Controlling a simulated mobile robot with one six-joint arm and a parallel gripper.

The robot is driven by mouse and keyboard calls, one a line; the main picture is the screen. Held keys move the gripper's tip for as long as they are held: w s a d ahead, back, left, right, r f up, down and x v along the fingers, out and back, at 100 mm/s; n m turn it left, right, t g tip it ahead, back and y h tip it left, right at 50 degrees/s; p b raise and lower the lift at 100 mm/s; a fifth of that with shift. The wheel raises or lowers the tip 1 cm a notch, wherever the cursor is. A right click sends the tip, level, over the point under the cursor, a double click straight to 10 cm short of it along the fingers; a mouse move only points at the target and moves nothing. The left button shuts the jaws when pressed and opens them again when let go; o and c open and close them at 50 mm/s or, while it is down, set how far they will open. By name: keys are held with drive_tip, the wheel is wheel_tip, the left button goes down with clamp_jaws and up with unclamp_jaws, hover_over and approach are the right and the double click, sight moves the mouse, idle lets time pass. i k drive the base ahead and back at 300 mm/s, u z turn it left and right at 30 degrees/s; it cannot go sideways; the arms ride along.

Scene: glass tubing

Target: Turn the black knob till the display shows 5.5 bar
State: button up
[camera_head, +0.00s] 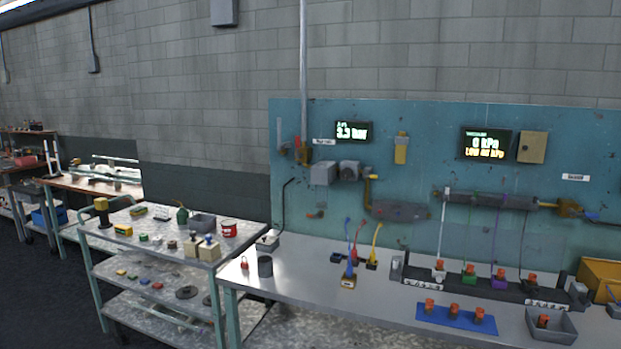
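The pressure display (353,132) hangs on the upper left of the teal panel. It is small and blurred; it seems to read about 3.3 bar. Below it, grey fittings (336,172) sit on a pipe line, with a brass-coloured elbow at their right. I cannot clearly pick out the black knob at this size. My gripper is not in view.
A second display (486,144) on the panel reads 0 kPa.

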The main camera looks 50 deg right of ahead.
sight(347, 173)
drive_tip(key=z, duration=0.1)
drive_tip(key=k, duration=0.2)
drive_tip(key=u, duration=1.8)
drive_tip(key=k, duration=0.55)
drive_tip(key=z, duration=0.6)
drive_tip(key=k, duration=0.8)
drive_tip(key=z, duration=0.95)
drive_tip(key=i, duration=1.35)
drive_tip(key=u, duration=0.05)
